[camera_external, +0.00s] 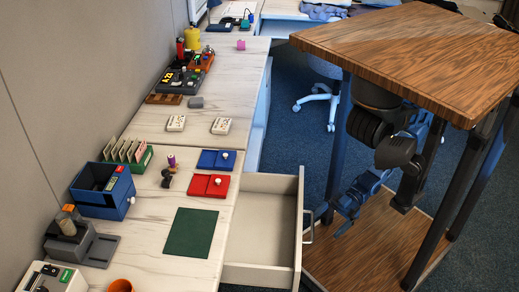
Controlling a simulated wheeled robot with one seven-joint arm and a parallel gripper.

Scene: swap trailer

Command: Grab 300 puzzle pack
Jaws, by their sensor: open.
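I cannot pick out a pack marked 300 for certain; labels are too small to read. Two small white packs with dark marks, a left one (176,123) and a right one (221,126), lie apart on the pale desk. A green holder (143,160) with several upright pale cards stands near the wall. My gripper (331,222) appears low beside the wooden stand, right of the open drawer. Its blue jaws look open and empty, well away from the packs. The tabletop hides part of my arm.
The open drawer (263,222) juts from the pale desk (152,235) and looks empty. The wooden stand (410,45) has dark legs around my arm. Blue and red trays, a blue bin (104,190) and a green mat (191,232) occupy the near desk.

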